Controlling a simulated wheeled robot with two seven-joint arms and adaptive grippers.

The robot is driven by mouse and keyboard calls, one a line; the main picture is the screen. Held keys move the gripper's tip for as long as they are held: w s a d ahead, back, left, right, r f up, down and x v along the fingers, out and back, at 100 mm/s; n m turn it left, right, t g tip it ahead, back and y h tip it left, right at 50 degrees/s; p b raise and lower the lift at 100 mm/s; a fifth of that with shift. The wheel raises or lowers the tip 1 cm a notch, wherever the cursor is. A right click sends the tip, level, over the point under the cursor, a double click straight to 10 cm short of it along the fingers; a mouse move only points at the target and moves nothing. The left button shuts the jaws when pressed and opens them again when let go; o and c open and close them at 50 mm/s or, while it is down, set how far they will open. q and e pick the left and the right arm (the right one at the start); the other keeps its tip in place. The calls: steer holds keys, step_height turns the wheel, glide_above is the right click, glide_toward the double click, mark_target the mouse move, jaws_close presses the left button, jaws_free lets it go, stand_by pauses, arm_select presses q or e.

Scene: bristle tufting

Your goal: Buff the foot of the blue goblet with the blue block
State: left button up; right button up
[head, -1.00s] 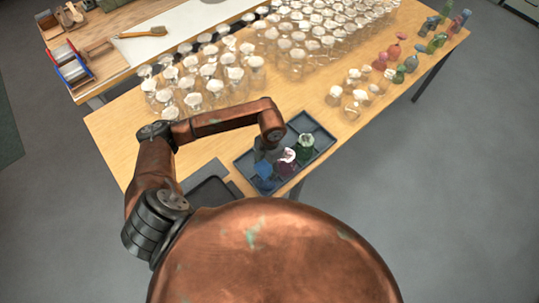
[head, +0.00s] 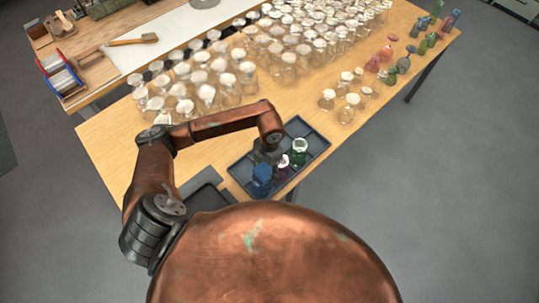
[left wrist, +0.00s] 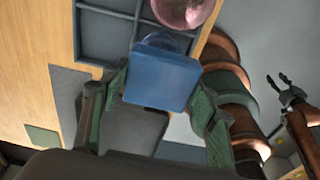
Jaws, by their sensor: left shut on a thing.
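My left gripper (head: 266,154) is over the dark divided tray (head: 238,171). In the left wrist view, my left gripper (left wrist: 160,92) is shut on the blue block (left wrist: 162,77), its green pads at the block's sides. A bluish rounded edge, likely the blue goblet (left wrist: 168,39), shows just beyond the block; most of it is hidden. I cannot tell whether they touch. In the head view, block and goblet merge into one blue patch at the tray's near left. My right gripper (left wrist: 277,82) shows small at the right of the left wrist view, fingers apart and empty.
A purple goblet (head: 283,168) and a green goblet (head: 300,146) stand close by in the tray; a pink one (left wrist: 184,8) shows in the wrist view. Many clear glasses (head: 208,92) crowd the table behind. A dark mat or tray (head: 205,198) lies left.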

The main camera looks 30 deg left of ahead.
arm_select(q)
steer(key=shift+w+d, duration=0.15)
steer(key=shift+w, duration=0.35)
steer(key=shift+w+r+p, duration=0.15)
steer(key=shift+r+p, duration=0.1)
steer(key=shift+p, duration=0.05)
steer(key=r, duration=0.2)
steer(key=r+p, duration=0.1)
steer(key=shift+s, duration=0.25)
steer(key=shift+r+p, duration=0.35)
steer(key=shift+r, duration=0.35)
steer(key=shift+w+r+p, duration=0.15)
steer(key=shift+r+p, duration=0.25)
steer(key=shift+r, duration=0.25)
steer(key=shift+r+p, duration=0.45)
steer(key=shift+r, duration=0.55)
